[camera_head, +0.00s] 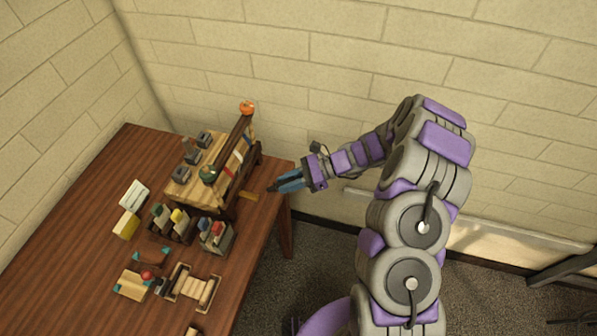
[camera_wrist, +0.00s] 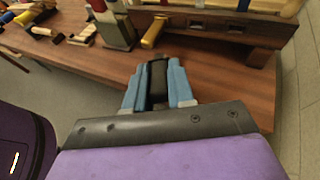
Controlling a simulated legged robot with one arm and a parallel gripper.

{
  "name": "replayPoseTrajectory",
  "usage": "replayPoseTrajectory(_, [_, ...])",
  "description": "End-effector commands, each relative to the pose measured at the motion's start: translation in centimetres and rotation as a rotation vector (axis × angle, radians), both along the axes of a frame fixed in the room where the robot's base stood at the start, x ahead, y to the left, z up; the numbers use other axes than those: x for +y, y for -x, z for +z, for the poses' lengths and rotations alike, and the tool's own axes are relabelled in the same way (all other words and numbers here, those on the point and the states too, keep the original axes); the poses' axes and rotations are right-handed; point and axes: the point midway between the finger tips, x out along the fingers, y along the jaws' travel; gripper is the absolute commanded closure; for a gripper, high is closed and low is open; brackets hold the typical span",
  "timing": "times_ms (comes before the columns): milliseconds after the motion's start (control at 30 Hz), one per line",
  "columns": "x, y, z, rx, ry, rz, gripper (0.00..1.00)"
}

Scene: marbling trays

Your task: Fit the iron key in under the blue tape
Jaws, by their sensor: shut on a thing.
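My gripper (camera_head: 277,185) is at the right edge of the table, to the right of the wooden rack (camera_head: 189,190). In the wrist view, its two blue fingers (camera_wrist: 158,70) are shut on a dark, narrow piece, which looks like the iron key (camera_wrist: 157,83). Most of the key is hidden between the fingers, and its far end points toward the rack. The rack's dark wooden base (camera_wrist: 262,42) shows beyond the fingertips, apart from them. Coloured strips, including a red one (camera_head: 229,171), cross the rack's side.
Open holders with coloured tools (camera_head: 215,237) stand in front of the rack. A wooden roller frame (camera_head: 192,288) lies nearer. The brown table (camera_head: 60,255) is clear at left; brick walls stand behind.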

Motion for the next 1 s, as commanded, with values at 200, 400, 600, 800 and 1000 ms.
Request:
replayPoseTrajectory(200, [-0.5, -2.7, -1.2, 0.011, -0.202, -0.270, 1.00])
replayPoseTrajectory(400, [-2.7, -4.9, -2.1, -0.017, -0.317, -0.441, 1.00])
replayPoseTrajectory(600, [-3.5, -5.6, -2.3, -0.033, -0.349, -0.490, 1.00])
replayPoseTrajectory(800, [-3.2, -5.6, -2.3, -0.034, -0.345, -0.488, 1.00])
replayPoseTrajectory(1000, [-3.0, -5.7, -2.4, -0.033, -0.343, -0.486, 1.00])
